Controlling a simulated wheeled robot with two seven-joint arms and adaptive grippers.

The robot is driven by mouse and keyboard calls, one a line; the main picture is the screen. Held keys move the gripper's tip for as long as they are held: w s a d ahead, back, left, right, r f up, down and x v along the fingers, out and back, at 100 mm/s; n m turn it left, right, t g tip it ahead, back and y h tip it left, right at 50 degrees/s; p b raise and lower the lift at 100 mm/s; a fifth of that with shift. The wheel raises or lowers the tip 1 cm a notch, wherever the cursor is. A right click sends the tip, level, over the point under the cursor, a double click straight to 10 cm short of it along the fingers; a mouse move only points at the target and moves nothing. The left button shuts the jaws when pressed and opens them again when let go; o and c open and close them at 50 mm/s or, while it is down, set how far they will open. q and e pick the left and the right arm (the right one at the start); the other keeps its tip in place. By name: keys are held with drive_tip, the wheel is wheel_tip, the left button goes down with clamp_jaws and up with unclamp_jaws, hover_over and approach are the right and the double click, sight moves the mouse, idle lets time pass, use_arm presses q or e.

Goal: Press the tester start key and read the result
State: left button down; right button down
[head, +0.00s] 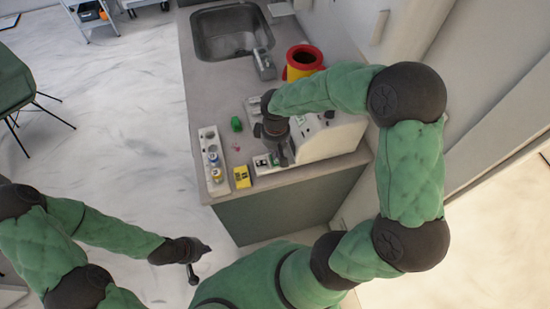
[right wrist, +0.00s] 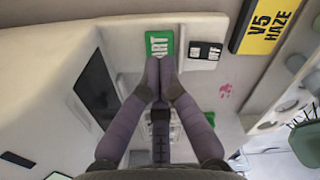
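The white tester (head: 338,137) stands on the counter, partly hidden behind my right arm. In the right wrist view its green start key (right wrist: 158,37) shows the letters "ART"; my fingers cover the rest. A black on/off switch (right wrist: 206,51) sits beside the key. The tester's dark screen (right wrist: 97,88) shows no readable result. My right gripper (right wrist: 158,78) has its fingertips together with nothing between them, right at the lower edge of the key; I cannot tell whether they touch it. My left gripper (head: 196,262) hangs away from the counter, its fingers too small to judge.
A white rack with vials (head: 209,137) and a yellow box (head: 242,177) stand near the counter's left edge. A green item (head: 236,124) lies near the rack. A red and yellow bin (head: 302,61), a grey device (head: 264,65) and a sink (head: 230,34) are farther back.

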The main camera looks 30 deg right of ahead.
drive_tip(key=shift+f+b, duration=0.75)
drive_tip(key=shift+f, duration=0.3)
drive_tip(key=shift+r, duration=0.1)
drive_tip(key=shift+r+p, duration=2.7)
drive_tip(key=shift+r, duration=0.8)
drive_tip(key=shift+s+f, duration=0.1)
